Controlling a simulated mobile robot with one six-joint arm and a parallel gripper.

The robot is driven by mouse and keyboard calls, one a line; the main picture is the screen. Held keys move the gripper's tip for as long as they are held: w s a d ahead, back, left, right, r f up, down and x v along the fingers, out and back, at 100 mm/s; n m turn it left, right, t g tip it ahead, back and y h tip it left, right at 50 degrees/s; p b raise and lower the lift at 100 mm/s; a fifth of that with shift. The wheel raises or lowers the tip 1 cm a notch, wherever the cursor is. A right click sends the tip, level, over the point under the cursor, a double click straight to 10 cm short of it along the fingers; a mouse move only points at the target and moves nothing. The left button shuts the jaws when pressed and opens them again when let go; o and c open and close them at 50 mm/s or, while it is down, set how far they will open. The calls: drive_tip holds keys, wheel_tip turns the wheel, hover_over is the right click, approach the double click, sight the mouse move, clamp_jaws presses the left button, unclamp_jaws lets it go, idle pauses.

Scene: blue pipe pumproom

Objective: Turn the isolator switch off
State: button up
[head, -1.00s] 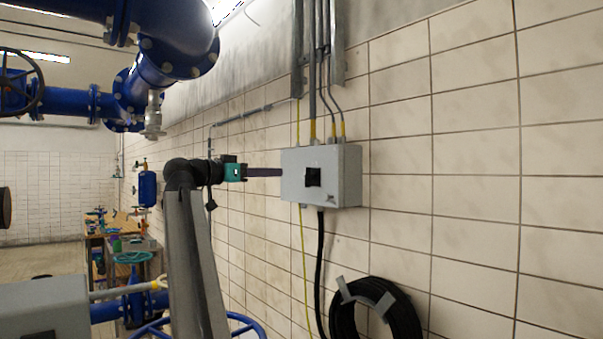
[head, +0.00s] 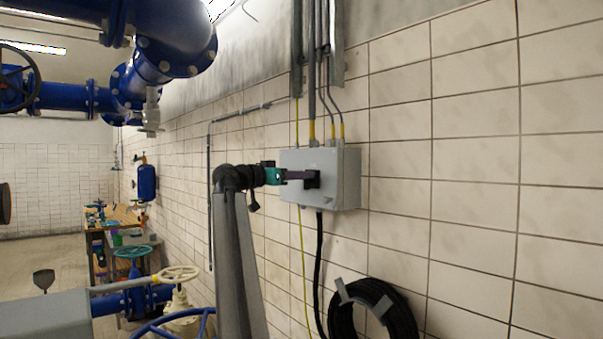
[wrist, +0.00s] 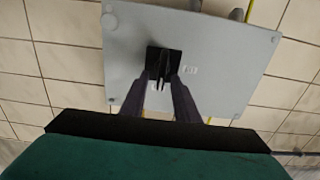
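The isolator switch is a black square plate with a thin raised handle (wrist: 161,74), on the front of a grey box (wrist: 120,60) on the tiled wall. In the head view the black switch (head: 313,181) is partly hidden by my fingers on the grey box (head: 340,160). My gripper (wrist: 162,82) has its two dark fingers apart, one on each side of the handle. Gaps seem to show between fingers and handle, so it looks open around it. In the head view my gripper (head: 305,176) reaches the box face from the left.
Conduits (head: 312,80) run up from the box. A black cable coil (head: 370,310) hangs on the wall below it.

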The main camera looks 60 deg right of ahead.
drive_tip(key=shift+d, duration=0.15)
clamp_jaws()
drive_tip(key=shift+s, duration=0.1)
